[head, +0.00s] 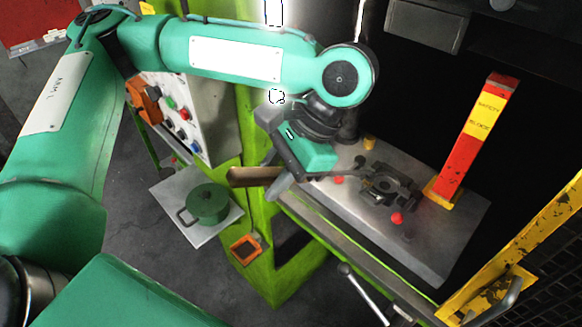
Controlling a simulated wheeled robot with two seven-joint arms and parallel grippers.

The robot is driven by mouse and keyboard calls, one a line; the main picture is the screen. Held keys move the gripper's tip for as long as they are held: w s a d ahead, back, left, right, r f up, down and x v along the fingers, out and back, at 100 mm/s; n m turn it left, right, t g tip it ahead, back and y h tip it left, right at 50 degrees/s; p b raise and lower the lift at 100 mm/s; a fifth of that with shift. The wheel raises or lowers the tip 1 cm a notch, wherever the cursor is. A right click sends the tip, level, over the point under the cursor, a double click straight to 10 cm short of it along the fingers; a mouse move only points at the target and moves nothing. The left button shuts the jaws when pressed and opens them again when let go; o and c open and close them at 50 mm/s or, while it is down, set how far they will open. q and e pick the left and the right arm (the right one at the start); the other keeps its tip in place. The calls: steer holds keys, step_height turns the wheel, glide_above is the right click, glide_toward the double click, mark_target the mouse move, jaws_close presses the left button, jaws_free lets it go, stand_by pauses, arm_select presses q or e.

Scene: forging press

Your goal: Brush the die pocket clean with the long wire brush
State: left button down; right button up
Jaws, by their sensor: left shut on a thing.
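The long wire brush shows as a brown wooden handle (248,176) that sticks out to the left of my left gripper (281,178). My left gripper is shut on this handle, at the front edge of the press bed. The brush's bristle end is not clear; the gripper hides part of the brush. The dark die (388,186) with its pocket sits on the grey press bed, to the right of the gripper. I cannot tell whether the bristles touch the pocket. My right gripper is not in view.
A red and yellow safety block (474,138) stands upright right of the die. Small red pieces (397,218) lie on the bed (430,250). A green pot (207,204) stands on a plate at left. A control panel (190,115) and a lever (362,293) are close by.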

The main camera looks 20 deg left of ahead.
arm_select(q)
steer(key=s+a+r, duration=0.1)
steer(key=s+a, duration=0.5)
steer(key=s, duration=0.4)
steer(key=shift+a+r, duration=0.15)
steer(key=shift+a, duration=0.05)
stand_by(0.8)
